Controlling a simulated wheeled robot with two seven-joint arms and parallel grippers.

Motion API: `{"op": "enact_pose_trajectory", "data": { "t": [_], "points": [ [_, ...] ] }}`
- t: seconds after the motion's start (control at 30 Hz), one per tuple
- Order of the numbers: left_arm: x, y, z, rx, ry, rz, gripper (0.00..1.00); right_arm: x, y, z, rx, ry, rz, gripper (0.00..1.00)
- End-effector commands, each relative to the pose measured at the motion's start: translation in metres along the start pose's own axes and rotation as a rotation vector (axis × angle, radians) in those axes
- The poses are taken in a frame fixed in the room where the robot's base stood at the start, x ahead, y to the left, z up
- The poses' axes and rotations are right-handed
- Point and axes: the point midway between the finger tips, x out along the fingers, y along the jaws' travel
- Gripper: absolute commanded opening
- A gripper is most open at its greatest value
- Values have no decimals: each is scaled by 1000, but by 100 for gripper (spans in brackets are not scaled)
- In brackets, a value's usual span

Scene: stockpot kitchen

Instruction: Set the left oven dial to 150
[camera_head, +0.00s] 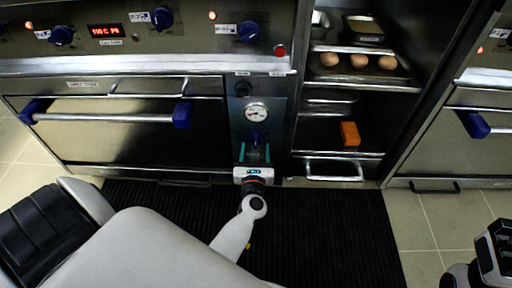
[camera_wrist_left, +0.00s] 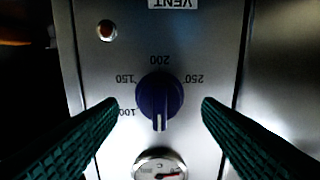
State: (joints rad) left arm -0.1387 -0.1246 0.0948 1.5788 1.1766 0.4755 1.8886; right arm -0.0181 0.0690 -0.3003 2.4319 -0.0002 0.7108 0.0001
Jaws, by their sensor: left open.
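A blue dial (camera_wrist_left: 160,95) is on a steel panel, with 100, 150, 200 and 250 printed around it. Its white pointer mark faces down in the left wrist view, towards a round gauge (camera_wrist_left: 160,165) and away from the 200. In the head view, the dial (camera_head: 257,140) is below the gauge (camera_head: 256,112). My left gripper (camera_head: 255,154) is open at this dial. In the left wrist view its green fingers (camera_wrist_left: 160,108) are on either side of the dial, apart from it. Part of my right gripper (camera_head: 495,250) shows at the lower right; its fingers cannot be made out.
An oven door with a bar handle (camera_head: 105,117) is left of the panel. Open shelves with a tray of round buns (camera_head: 358,62) and an orange block (camera_head: 350,133) are to the right. A black mat (camera_head: 330,230) covers the floor.

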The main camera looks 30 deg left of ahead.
Motion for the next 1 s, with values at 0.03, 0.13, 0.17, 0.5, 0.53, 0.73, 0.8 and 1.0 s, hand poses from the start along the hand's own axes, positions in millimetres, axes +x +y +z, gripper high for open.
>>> {"op": "enact_pose_trajectory", "data": {
  "t": [0.03,0.13,0.17,0.5,0.53,0.73,0.8,1.0],
  "points": [
    [8,0,1,1,1,1,59,-1,0,0,-1,-5,1,0],
    [17,0,1,2,0,0,59,0,0,0,-1,-10,4,0],
    [19,0,1,2,0,0,59,1,0,0,-1,-11,5,0],
    [24,0,0,2,-1,1,59,3,0,0,-2,-14,7,0],
    [24,0,0,2,-1,1,59,3,0,0,-2,-14,7,0],
    [24,0,0,2,-1,1,26,3,0,0,-2,-14,7,0],
    [24,0,0,2,-1,1,15,3,0,0,-2,-14,6,0],
    [24,0,0,14,-1,1,14,4,0,1,-2,-15,5,0]
  ]
}}
